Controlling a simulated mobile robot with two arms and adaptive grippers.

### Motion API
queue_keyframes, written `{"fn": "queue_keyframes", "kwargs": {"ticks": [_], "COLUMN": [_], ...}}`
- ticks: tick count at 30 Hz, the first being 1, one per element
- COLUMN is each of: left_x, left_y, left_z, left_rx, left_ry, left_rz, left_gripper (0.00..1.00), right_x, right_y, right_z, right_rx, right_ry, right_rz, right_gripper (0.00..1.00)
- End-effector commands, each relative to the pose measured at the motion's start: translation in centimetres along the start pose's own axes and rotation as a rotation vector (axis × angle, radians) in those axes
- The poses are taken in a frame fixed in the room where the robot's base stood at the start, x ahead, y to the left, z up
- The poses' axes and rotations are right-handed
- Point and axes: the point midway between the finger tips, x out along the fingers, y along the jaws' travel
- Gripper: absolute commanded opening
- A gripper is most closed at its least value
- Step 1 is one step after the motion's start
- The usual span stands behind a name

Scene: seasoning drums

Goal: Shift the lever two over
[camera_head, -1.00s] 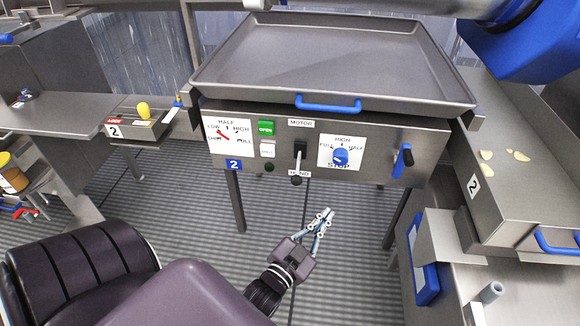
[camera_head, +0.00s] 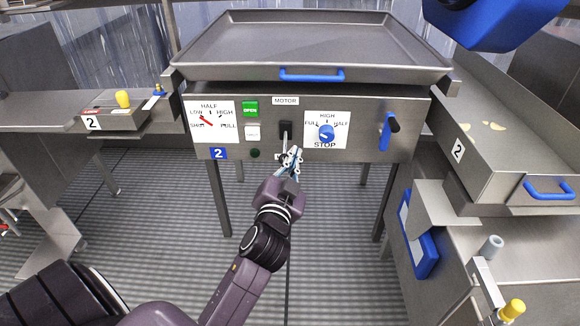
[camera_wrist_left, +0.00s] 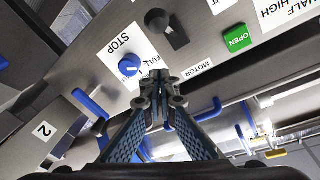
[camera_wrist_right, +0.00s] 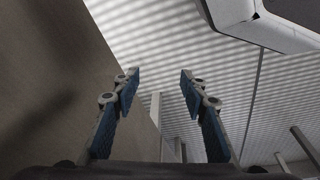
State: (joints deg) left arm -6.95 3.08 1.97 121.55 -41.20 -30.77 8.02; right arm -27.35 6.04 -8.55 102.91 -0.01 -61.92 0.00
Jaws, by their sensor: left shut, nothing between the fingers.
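The lever marked MOTOR (camera_head: 286,129) sits on the front panel of drum unit 2 and hangs down from a dark base. Its lower part is covered by my gripper in the head view. In the left wrist view its black ball knob (camera_wrist_left: 156,20) shows above the fingertips, seemingly apart from them. My left gripper (camera_head: 289,158) is shut and empty, just in front of the panel at the lever's lower end. It also shows in the left wrist view (camera_wrist_left: 162,80). My right gripper (camera_wrist_right: 160,77) is open and empty, away from the panel.
Right of the lever is a blue dial (camera_head: 326,132) marked STOP, HALF, HIGH, FULL. A blue handle (camera_head: 388,132) is further right. Floor below the panel is clear.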

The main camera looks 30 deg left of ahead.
Motion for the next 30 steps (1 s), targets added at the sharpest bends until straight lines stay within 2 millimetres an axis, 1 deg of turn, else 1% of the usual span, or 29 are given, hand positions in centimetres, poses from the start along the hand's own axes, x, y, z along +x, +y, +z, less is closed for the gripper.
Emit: {"fn": "queue_keyframes", "kwargs": {"ticks": [1, 7, 8, 9, 15, 21, 30], "left_x": [1.2, 5.2, 5.0, 4.6, 3.9, 3.6, 3.6], "left_y": [0.0, -0.1, 0.1, 0.2, 0.2, 0.1, 0.1], "left_z": [-0.1, -0.1, 0.6, 1.4, 3.2, 3.8, 3.8], "left_rx": [0.003, 0.002, 0.003, 0.003, 0.000, 0.001, 0.000], "left_ry": [0.003, 0.003, -0.002, -0.004, -0.002, 0.001, 0.001], "left_rz": [-0.001, -0.001, 0.001, 0.002, 0.002, 0.002, 0.002], "left_gripper": [0.00, 0.00, 0.00, 0.00, 0.00, 0.00, 0.00], "right_x": [0.0, -0.3, -0.3, -1.0, -3.0, -3.8, -3.9], "right_y": [0.0, 0.0, 0.0, 0.0, 0.2, 0.2, 0.2], "right_z": [0.0, -0.3, -0.3, -0.7, -1.6, -1.9, -1.9], "right_rx": [0.000, 0.000, 0.000, 0.001, 0.003, 0.004, 0.004], "right_ry": [0.000, 0.005, 0.005, 0.010, 0.022, 0.024, 0.023], "right_rz": [0.000, 0.000, 0.000, 0.001, 0.003, 0.003, 0.003], "right_gripper": [0.40, 0.40, 0.40, 0.40, 0.40, 0.40, 0.40]}}
